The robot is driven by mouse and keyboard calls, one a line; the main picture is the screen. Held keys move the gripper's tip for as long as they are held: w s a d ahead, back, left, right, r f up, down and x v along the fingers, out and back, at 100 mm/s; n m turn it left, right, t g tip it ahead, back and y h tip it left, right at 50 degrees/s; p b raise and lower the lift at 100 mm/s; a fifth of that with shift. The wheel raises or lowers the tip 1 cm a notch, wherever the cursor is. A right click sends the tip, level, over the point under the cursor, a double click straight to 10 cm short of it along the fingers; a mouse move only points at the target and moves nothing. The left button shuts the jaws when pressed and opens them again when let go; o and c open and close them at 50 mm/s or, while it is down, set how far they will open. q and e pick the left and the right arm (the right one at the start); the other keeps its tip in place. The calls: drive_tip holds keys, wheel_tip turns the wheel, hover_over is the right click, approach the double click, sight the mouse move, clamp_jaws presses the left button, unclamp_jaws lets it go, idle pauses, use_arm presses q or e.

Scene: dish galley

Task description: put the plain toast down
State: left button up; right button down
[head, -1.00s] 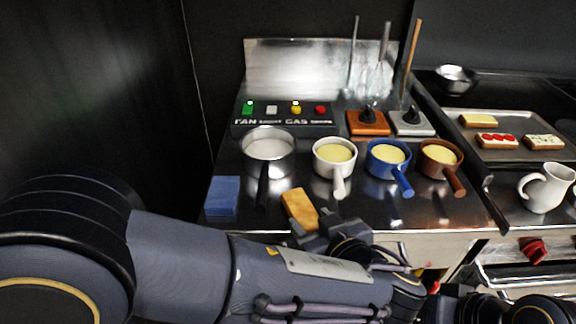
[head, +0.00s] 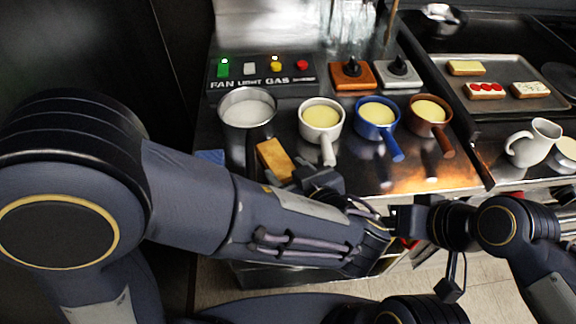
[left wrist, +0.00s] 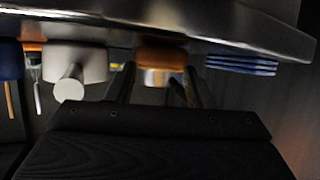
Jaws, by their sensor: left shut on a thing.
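In the left wrist view, which is upside down, the toast (left wrist: 162,56) shows between the fingers (left wrist: 155,82), close to the steel counter (left wrist: 200,22). I cannot tell whether it touches the counter. My right gripper (head: 402,220) is in front of the counter, beside my left forearm. Its fingers are too unclear to tell their state.
A blue stack (head: 211,157) lies left, partly hidden by my arm. A tray (head: 510,100) of topped toasts and a white jug (head: 533,143) are right.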

use_arm(q)
drive_tip(key=shift+d+f+b, duration=0.1)
drive_tip(key=shift+f+b, duration=0.05)
drive_tip(key=shift+b, duration=0.15)
drive_tip(key=o, duration=1.1)
drive_tip(key=shift+o, duration=0.2)
